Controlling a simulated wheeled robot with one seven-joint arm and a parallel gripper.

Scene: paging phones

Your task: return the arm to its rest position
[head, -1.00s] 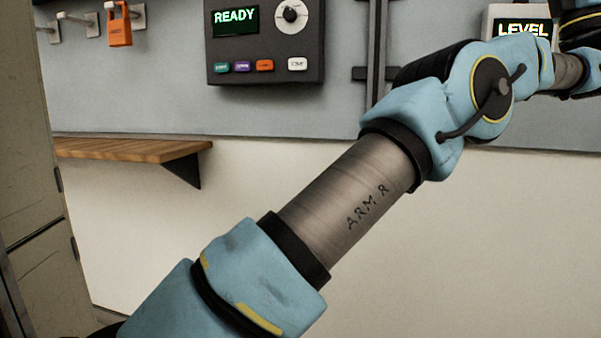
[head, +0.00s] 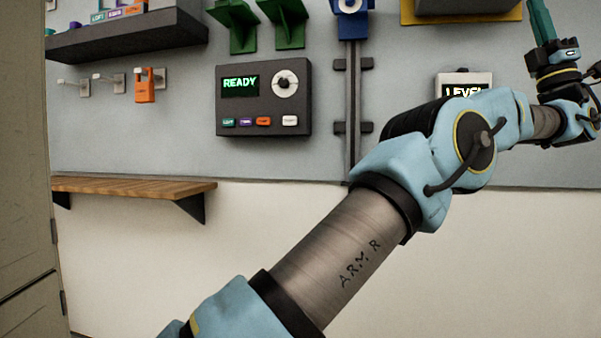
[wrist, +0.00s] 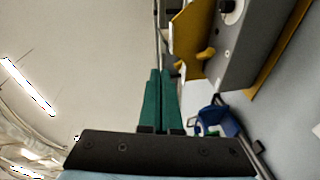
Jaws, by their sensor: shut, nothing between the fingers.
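My arm, light blue with a bare metal link marked "ARM R", reaches from the bottom of the head view up to the right. My gripper (head: 540,14) points upward at the top right of the head view, in front of the grey wall panel (head: 400,90). In the wrist view its two green fingers (wrist: 161,75) lie side by side, shut and empty. Neither view shows the fingers touching anything.
A dark box reading "READY" (head: 263,101), an orange tag on a hook (head: 144,90), a dark shelf (head: 130,36) and green brackets (head: 289,24) are on the wall. A wooden shelf (head: 130,189) juts out at left. A "LEVEL" display (head: 464,84) is partly behind my arm.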

